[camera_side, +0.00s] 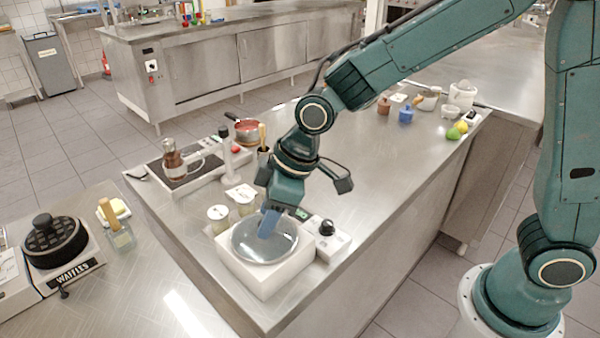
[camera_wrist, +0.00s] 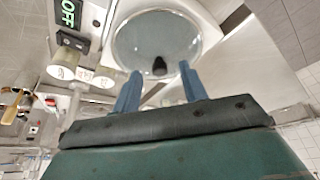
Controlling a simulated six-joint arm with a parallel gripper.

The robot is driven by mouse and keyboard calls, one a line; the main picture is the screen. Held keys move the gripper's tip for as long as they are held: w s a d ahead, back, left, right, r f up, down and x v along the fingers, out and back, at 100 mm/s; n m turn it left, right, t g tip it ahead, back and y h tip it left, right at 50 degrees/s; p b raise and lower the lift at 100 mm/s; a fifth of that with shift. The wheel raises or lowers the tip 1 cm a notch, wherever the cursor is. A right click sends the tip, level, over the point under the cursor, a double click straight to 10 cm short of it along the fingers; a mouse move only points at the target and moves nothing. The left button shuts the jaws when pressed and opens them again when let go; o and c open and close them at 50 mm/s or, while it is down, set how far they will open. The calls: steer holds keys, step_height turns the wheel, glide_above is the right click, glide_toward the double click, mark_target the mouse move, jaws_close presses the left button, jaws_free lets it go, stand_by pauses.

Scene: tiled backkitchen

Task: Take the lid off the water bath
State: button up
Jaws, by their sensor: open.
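The water bath (camera_side: 268,284) is a white square box near the front corner of the steel counter. Its round, glassy lid (camera_side: 252,247) lies on top and also fills the upper middle of the wrist view (camera_wrist: 150,38). A small dark knob (camera_wrist: 159,67) stands on the lid. My gripper (camera_side: 268,228) points down over the lid with blue fingers. In the wrist view its fingers (camera_wrist: 160,72) are apart, with the knob showing between their tips. I cannot tell whether they touch it. The side view hides the knob behind the fingers.
A control unit with a black dial (camera_side: 326,228) adjoins the bath's right side; a green OFF display (camera_wrist: 68,12) shows in the wrist view. White-topped jars (camera_side: 218,212) stand close behind. A waffle maker (camera_side: 54,242) is at left. The counter's middle is clear.

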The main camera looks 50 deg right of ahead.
steer(key=shift+w+a+f, duration=0.2)
steer(key=shift+f, duration=0.45)
jaws_close()
